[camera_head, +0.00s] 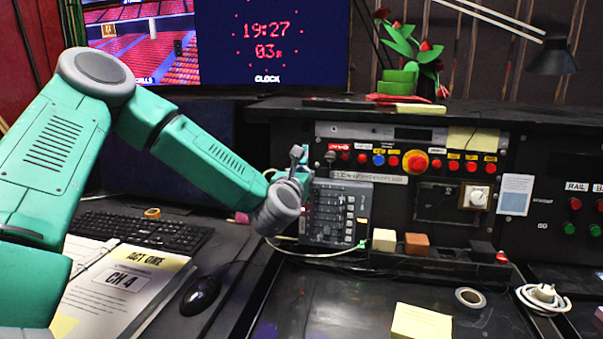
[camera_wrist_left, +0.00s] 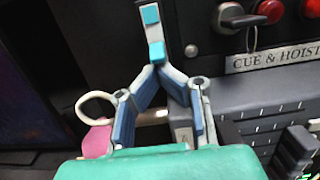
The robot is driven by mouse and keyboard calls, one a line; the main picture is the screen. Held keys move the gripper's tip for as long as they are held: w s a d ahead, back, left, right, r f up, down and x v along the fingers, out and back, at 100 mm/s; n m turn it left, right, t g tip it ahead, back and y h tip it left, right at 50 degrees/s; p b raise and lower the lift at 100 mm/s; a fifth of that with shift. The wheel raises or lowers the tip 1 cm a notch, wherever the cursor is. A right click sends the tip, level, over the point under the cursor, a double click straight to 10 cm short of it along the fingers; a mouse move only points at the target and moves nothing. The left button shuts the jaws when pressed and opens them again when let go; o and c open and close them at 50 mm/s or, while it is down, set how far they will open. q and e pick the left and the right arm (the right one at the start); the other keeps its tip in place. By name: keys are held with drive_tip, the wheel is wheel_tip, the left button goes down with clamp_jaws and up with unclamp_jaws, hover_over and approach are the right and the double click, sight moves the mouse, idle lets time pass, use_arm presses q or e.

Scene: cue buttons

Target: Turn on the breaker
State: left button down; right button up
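My left gripper (camera_head: 297,153) is at the left end of the black control panel (camera_head: 390,133), above the grey fader box (camera_head: 335,213). In the left wrist view the fingers of this gripper (camera_wrist_left: 153,35) come together at their tips, with nothing visible held between them. I read no label naming the breaker, so I cannot tell which control it is. A key switch (camera_wrist_left: 230,18) is just right of the fingertips. My right gripper is out of view.
Red and blue buttons (camera_head: 379,160) and a large red emergency-style button (camera_head: 416,162) line the panel. Small blocks (camera_head: 417,243) stand below it. A keyboard (camera_head: 140,232), mouse (camera_head: 201,294) and binder (camera_head: 122,285) lie under my left arm. The dark desk (camera_head: 330,300) has free room in front.

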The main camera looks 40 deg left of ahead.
use_arm(q)
drive_tip(key=shift+d+r+p, duration=0.15)
drive_tip(key=shift+r+p, duration=0.05)
drive_tip(key=shift+p, duration=0.2)
drive_tip(key=shift+s+g, duration=0.1)
drive_tip(key=shift+g, duration=0.3)
